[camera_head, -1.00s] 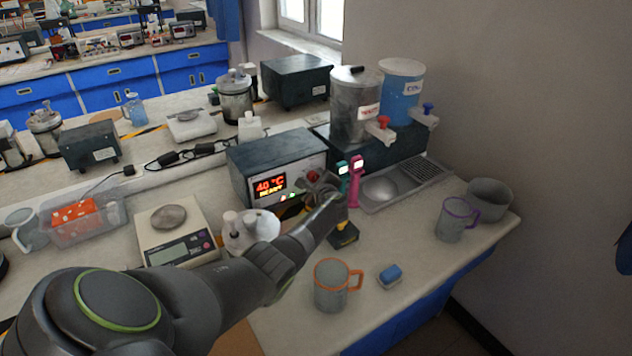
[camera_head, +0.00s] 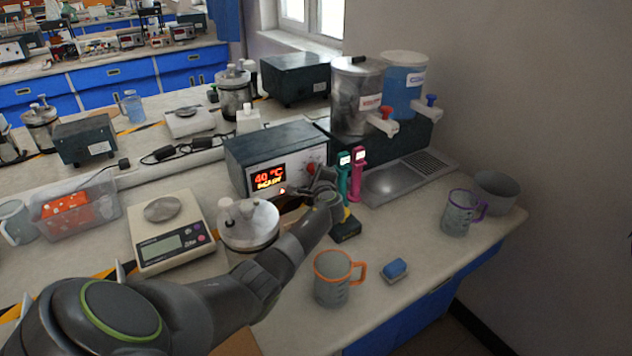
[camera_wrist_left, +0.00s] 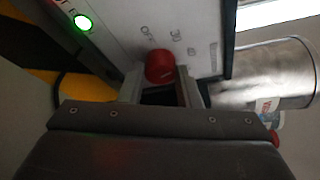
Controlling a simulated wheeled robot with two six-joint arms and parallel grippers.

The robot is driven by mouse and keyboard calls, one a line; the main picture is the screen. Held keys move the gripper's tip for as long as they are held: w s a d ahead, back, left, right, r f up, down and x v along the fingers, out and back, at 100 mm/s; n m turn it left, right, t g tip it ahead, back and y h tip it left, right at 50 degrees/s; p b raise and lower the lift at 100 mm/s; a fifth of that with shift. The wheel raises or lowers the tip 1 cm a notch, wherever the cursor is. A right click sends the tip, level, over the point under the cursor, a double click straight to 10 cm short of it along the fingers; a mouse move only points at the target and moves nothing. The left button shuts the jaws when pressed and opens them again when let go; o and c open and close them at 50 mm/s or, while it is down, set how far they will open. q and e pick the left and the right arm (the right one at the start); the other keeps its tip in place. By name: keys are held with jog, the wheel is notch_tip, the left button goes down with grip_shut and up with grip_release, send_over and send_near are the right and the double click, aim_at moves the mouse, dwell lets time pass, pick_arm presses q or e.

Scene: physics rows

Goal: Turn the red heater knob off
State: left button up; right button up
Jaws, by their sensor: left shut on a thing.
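The heater box (camera_head: 265,150) is dark with a pale front panel. Its lit display (camera_head: 268,176) reads about 40 °C, with a second line too blurred to read. The red heater knob (camera_head: 312,169) is on the panel's right side, partly covered by my gripper. In the left wrist view the knob (camera_wrist_left: 159,66) sits between my fingertips, with small markings on the panel around it. My left gripper (camera_wrist_left: 158,80) is shut on the knob; it also shows at the panel in the head view (camera_head: 316,182). A green light (camera_wrist_left: 83,22) glows on the panel. My right gripper is out of view.
A metal-lidded pot (camera_head: 248,224) stands just in front of the heater, close to my left arm. Teal and pink handles (camera_head: 357,172) stand right of the knob. An orange-rimmed mug (camera_head: 334,278), blue sponge (camera_head: 396,268) and scale (camera_head: 172,232) are nearby. Dispensers (camera_head: 357,97) stand behind.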

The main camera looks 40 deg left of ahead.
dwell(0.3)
pick_arm(q)
jog(key=o, duration=1)
notch_tip(320, 180, up, 9)
jog(key=p, duration=0.7)
jog(key=shift+d, duration=0.1)
jog(key=shift+w+r+p, duration=0.15)
jog(key=shift+r+p, duration=0.3)
jog(key=shift+p, duration=0.4)
